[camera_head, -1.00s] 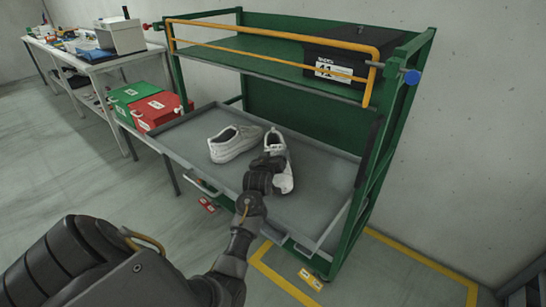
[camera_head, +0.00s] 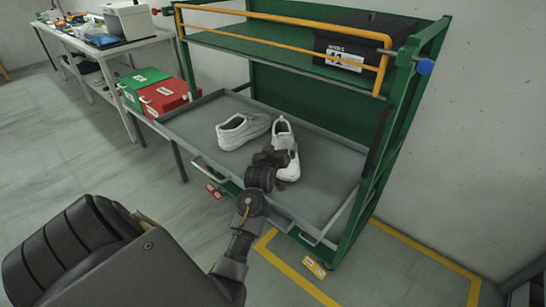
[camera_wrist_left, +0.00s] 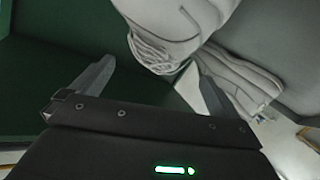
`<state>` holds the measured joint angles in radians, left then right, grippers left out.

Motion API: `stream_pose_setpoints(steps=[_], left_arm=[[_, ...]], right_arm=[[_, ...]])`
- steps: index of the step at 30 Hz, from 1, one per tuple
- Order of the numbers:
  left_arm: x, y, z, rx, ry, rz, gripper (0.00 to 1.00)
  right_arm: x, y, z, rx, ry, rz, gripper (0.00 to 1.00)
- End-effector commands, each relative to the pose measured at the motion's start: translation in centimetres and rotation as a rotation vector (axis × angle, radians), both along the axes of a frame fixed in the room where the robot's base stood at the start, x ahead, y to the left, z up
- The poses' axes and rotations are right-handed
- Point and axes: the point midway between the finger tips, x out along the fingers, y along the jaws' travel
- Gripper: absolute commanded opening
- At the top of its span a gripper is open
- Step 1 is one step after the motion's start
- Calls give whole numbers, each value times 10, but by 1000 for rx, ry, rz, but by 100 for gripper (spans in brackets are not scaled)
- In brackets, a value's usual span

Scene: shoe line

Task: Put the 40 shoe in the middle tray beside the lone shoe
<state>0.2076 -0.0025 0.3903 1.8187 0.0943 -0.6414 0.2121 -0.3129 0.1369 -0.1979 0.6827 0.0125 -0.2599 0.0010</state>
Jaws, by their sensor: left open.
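Two white shoes lie side by side in the grey middle tray (camera_head: 325,170): the left shoe (camera_head: 243,130) and the right shoe (camera_head: 283,133). No size mark is readable on either, so I cannot tell which is the 40 shoe. My left gripper (camera_head: 272,158) is at the near end of the right shoe and hides part of it. In the left wrist view the gripper (camera_wrist_left: 154,70) is open, with a white shoe (camera_wrist_left: 165,30) just ahead of its fingers and more white shoe surface beside the right finger. My right gripper is not in view.
A green rack frame (camera_head: 395,150) surrounds the tray, with a yellow bar (camera_head: 290,40) across its upper shelf. A black box (camera_head: 350,62) stands on that shelf. Green (camera_head: 143,76) and red (camera_head: 165,95) boxes stand left of the tray. The tray's right part is bare.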

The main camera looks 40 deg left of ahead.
Motion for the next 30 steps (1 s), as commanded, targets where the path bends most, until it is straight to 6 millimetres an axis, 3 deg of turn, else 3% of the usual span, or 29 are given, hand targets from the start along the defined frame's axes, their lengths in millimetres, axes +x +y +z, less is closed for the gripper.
stream_pose_setpoints(steps=[6,12,30], left_arm=[[-41,-19,9,-3,0,1,100],[-60,-29,14,-1,1,1,100],[-65,-30,15,-1,0,1,100]], right_arm=[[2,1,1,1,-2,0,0],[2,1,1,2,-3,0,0],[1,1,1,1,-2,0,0]])
